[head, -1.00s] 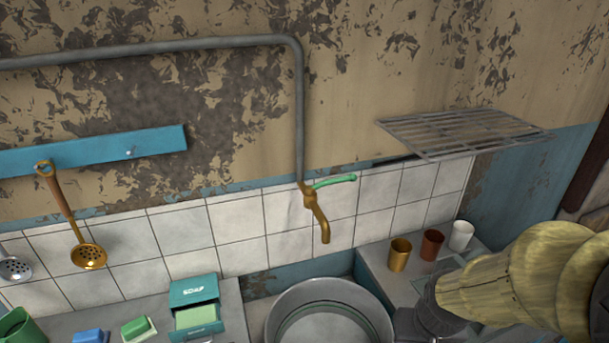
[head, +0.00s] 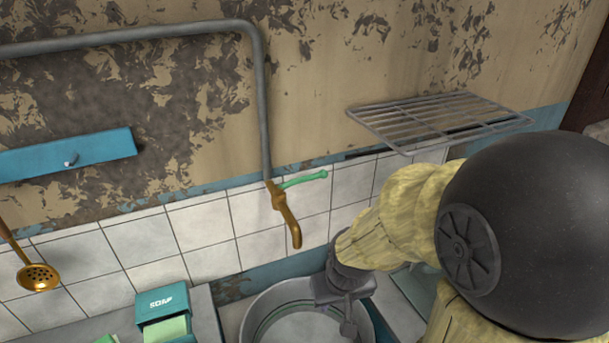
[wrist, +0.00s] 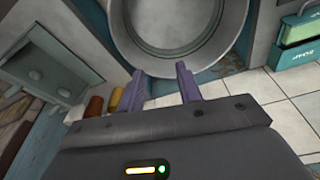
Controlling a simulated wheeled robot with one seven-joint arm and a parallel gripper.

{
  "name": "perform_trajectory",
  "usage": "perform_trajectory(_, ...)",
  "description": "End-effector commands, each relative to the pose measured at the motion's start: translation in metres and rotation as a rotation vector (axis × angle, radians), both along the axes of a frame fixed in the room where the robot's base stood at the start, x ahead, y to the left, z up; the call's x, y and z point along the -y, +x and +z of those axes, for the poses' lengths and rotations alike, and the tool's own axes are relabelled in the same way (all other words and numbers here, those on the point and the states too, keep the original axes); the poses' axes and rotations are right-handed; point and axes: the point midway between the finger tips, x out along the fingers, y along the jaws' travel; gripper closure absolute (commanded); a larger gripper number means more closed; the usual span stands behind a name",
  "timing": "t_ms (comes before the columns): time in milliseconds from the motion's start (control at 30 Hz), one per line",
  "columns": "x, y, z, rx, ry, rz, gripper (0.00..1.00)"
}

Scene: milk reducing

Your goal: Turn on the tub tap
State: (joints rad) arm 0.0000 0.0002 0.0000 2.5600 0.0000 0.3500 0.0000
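The tap is a brass spout (head: 288,217) with a green lever handle (head: 303,180), on the tiled wall at the end of a grey pipe. The handle points right in the head view. The round grey tub (head: 262,318) is below the spout, and its rim shows at the top of the wrist view (wrist: 148,52). My gripper (head: 347,328) is over the right part of the tub, below and right of the tap, not touching it. In the wrist view its two purple fingers (wrist: 162,78) are apart with nothing between them. The tap is not visible in the wrist view.
A wire rack (head: 440,118) juts from the wall at upper right. A teal soap box (head: 163,303) stands left of the tub. A brown cup (wrist: 95,106) and a gold cup (wrist: 115,98) show in the wrist view. The wall around the tap is clear.

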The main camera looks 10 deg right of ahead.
Motion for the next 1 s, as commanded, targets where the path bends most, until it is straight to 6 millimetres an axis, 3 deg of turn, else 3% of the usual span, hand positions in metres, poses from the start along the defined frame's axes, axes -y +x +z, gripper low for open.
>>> perform_trajectory(333,0.009,0.006,0.0,-0.006,-0.012,-0.033,0.65)
perform_trajectory(567,0.038,0.023,-0.008,-0.009,0.003,-0.143,0.65)
perform_trajectory(767,0.054,0.036,-0.018,0.006,0.104,-0.25,0.65)
perform_trajectory(1000,0.057,0.053,-0.016,0.055,0.327,-0.383,0.65)
